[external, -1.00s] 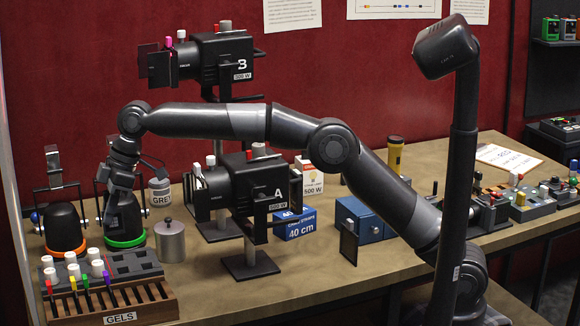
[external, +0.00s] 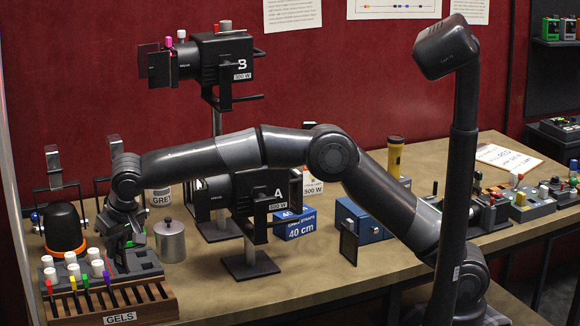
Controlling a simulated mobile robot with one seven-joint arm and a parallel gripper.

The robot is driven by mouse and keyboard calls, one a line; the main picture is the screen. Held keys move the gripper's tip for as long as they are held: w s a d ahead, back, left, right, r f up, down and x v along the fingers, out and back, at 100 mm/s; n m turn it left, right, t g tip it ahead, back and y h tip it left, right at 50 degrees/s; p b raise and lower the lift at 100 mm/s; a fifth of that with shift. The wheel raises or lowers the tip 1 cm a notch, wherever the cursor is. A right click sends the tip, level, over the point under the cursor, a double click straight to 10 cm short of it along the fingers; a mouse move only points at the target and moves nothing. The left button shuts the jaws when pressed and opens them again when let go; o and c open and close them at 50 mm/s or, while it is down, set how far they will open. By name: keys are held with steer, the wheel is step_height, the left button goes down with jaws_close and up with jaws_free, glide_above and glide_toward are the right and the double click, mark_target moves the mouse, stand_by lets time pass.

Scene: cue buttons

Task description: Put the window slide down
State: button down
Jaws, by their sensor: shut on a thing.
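My gripper (external: 121,250) points down at the lower left, over the dark right-hand part of a black tray (external: 150,256) with slots. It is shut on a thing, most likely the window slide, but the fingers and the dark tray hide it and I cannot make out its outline. I cannot tell whether it touches the tray. The wooden rack marked GELS (external: 160,308) stands just in front, with several coloured tabs at its left end.
Several white knobs (external: 72,270) stand left of my gripper. A black dome with an orange ring (external: 64,228) is behind left, and a grey lidded canister (external: 170,241) is close on the right. Lamp A (external: 262,205) stands further right.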

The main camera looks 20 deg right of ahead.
mark_target(119, 259)
step_height(119, 259, down, 4)
steer(key=m+h, duration=0.1)
steer(key=m, duration=0.1)
steer(key=m+h, duration=0.1)
steer(key=m, duration=0.2)
steer(key=shift+d+r, duration=0.1)
steer(key=shift+d, duration=0.05)
steer(key=shift+f, duration=3.3)
steer(key=shift+f, duration=0.2)
